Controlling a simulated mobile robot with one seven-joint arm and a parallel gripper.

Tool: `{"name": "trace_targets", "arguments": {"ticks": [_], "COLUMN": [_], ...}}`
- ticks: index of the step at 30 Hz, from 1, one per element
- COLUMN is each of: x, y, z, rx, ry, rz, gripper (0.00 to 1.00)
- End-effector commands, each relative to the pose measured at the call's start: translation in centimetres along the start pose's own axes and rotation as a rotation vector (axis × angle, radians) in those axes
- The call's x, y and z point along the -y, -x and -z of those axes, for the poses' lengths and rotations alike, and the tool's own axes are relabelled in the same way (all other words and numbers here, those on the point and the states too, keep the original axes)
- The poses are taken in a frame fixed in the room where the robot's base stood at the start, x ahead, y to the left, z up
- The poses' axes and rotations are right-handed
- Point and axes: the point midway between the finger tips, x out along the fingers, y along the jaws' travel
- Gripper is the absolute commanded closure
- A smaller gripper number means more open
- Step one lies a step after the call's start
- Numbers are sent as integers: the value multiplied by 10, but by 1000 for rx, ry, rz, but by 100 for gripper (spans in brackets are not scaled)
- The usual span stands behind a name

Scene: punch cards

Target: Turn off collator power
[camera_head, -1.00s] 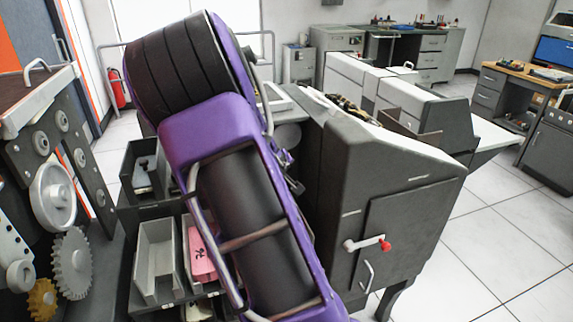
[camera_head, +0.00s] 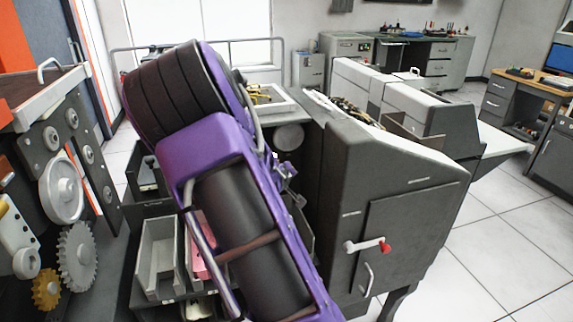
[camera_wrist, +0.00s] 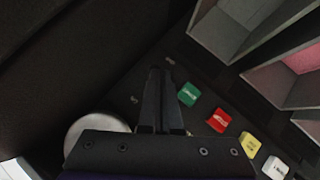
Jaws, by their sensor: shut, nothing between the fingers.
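In the wrist view, a row of square buttons sits on a dark panel (camera_wrist: 140,82): a green button (camera_wrist: 188,94), a red button (camera_wrist: 219,120), a yellow button (camera_wrist: 250,144) and a white button (camera_wrist: 275,168). Their lettering is too small to read. My gripper (camera_wrist: 160,74) is shut and empty, with its dark fingers together just left of the green button in the picture. I cannot tell whether the tips touch the panel. In the head view my purple arm hides the buttons, and I cannot make out the fingers there.
A grey machine cabinet (camera_head: 395,180) with a red-knobbed crank (camera_head: 386,246) stands right of my arm. Grey trays (camera_head: 158,258) lie below left; pale compartments (camera_wrist: 225,35) show beside the buttons. A geared machine (camera_head: 62,187) stands at far left. Tiled floor (camera_head: 500,250) is clear at right.

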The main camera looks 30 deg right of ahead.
Motion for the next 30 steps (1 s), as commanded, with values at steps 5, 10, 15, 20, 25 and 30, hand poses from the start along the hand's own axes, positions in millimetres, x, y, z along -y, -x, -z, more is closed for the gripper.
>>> {"name": "trace_targets", "arguments": {"ticks": [5,10,15,20,25,30], "x": [4,4,2,-3,-6,-6], "y": [-2,-2,-1,4,7,7], "z": [-5,-4,-3,2,6,5], "rx": [1,0,0,0,0,0], "ry": [1,0,0,0,1,0], "rz": [1,0,0,0,0,0], "gripper": [100,100,100,100,100,100]}}
